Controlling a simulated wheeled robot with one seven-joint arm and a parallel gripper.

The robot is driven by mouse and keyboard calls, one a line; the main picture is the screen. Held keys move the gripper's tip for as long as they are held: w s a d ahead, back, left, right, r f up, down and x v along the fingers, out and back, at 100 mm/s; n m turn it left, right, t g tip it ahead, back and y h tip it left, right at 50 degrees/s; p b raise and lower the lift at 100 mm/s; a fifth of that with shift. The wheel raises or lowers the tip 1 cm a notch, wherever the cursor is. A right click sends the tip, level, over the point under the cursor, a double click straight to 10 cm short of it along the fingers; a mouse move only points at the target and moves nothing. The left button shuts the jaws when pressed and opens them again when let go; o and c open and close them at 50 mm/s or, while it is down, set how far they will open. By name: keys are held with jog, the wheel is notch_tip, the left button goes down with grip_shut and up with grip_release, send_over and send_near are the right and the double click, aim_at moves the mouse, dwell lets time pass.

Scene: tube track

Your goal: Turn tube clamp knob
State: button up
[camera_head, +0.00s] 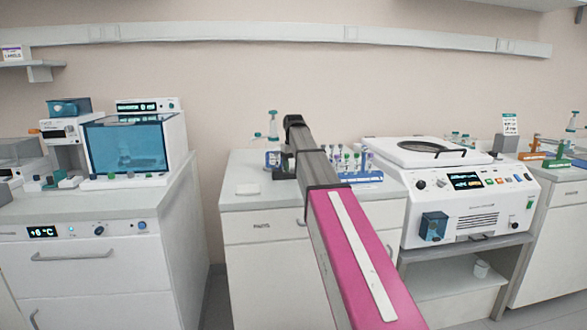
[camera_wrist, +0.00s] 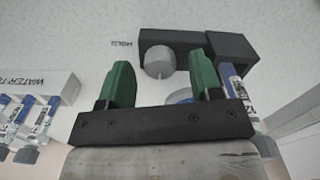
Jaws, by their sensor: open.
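The tube clamp is a black block (camera_wrist: 222,52) in the wrist view, with a rounded grey knob (camera_wrist: 158,60) at its left end. Upside-down lettering reading "HOLD" is on the white surface left of the knob. My gripper (camera_wrist: 166,76) is open, with its two green fingers spread apart. In the picture the knob lies between the fingertips and slightly beyond them; I see no contact. A blue-and-white tube lies partly hidden behind the right finger.
A white rack (camera_wrist: 50,90) labelled "WATER T…" with several tubes is left of the gripper. In the head view, a blue rack (camera_head: 362,178) of tubes stands right of my arm. A white centrifuge-like machine (camera_head: 465,195) is farther right.

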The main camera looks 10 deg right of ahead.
notch_tip(320, 180, up, 10)
jog(key=shift+r, duration=0.15)
dwell(0.3)
